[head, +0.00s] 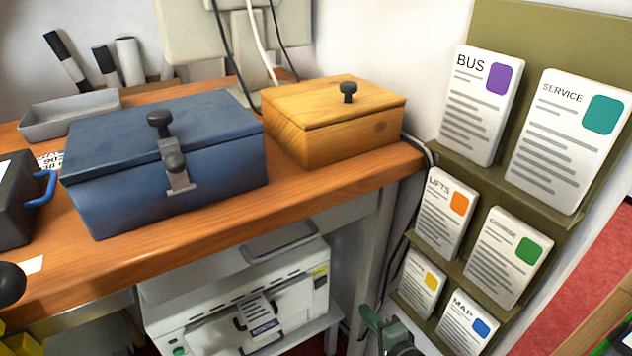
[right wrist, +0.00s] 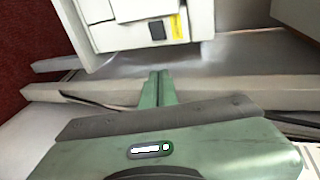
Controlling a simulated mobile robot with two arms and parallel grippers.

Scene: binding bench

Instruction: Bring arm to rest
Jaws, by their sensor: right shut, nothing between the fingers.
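My right gripper (head: 368,314) is low at the bottom of the head view, in front of the bench and left of the leaflet rack. It is green, and in the right wrist view its fingers (right wrist: 158,88) are together with nothing between them. In that view they point toward a pale shelf edge below a white machine, and I cannot tell the gap. My left gripper does not show in either view.
A blue box (head: 100,205) with a latch and a wooden box (head: 350,135) stand on the wooden bench (head: 225,220). A white printer (head: 200,325) sits on the shelf below. The leaflet rack (head: 545,30) hangs at right. A grey tray (head: 65,122) is at the back left.

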